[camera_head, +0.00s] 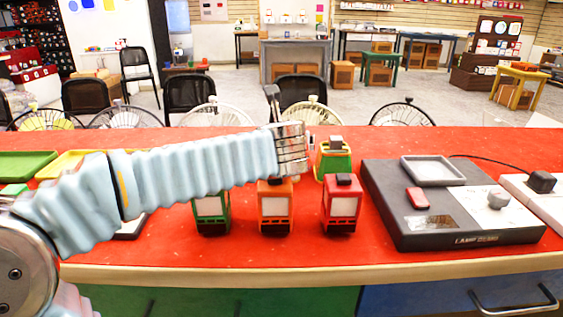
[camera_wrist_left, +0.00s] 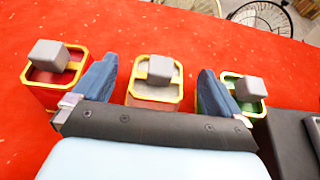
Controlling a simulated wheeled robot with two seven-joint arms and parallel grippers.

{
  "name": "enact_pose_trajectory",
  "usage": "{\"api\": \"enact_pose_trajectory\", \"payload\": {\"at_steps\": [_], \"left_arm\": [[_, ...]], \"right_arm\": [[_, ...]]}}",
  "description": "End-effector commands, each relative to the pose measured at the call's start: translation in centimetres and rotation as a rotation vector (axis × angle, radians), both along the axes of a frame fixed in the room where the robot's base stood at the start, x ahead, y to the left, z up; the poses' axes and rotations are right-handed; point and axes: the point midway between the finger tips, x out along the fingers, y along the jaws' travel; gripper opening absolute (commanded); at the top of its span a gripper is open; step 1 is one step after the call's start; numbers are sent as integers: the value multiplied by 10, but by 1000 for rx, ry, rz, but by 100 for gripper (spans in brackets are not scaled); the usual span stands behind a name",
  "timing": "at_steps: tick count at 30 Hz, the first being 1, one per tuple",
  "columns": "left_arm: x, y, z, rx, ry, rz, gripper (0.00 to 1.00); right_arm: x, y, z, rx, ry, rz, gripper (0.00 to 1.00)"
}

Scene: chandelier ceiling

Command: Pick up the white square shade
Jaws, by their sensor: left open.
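The white square shade (camera_wrist_left: 153,92) has a yellow rim and a grey block on top. In the left wrist view it lies between the two blue fingers of my open left gripper (camera_wrist_left: 157,68); I cannot tell whether they touch it. A red shade (camera_wrist_left: 52,75) is left of it and a green shade (camera_wrist_left: 240,92) right of it, both yellow-rimmed with grey blocks. In the head view my left gripper (camera_head: 290,146) reaches across the table and hides the white shade; the green shade (camera_head: 333,160) shows just right of it. My right gripper is not in view.
Green (camera_head: 211,210), orange (camera_head: 275,205) and red (camera_head: 341,202) lanterns stand on the red table (camera_head: 300,250) nearer me. A dark lamp demo base (camera_head: 470,237) lies to the right. Green (camera_head: 25,165) and yellow (camera_head: 65,162) trays are at the left. Wire fan-like objects (camera_head: 215,113) stand behind.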

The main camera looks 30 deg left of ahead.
Motion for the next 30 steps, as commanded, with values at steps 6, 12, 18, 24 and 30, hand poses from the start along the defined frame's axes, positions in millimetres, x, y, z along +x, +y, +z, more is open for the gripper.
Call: {"api": "enact_pose_trajectory", "payload": {"at_steps": [6, 12, 18, 24, 30], "left_arm": [[31, 19, -16, -1, 4, 1, 100], [43, 26, -21, -1, 0, 0, 100], [43, 26, -21, -1, 1, 0, 97], [43, 26, -21, -1, 1, 0, 66], [43, 26, -21, -1, 1, 0, 41]], "right_arm": [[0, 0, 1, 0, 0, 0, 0], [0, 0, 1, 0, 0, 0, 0], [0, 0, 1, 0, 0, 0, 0], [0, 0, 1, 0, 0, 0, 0], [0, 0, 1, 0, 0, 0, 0]]}}
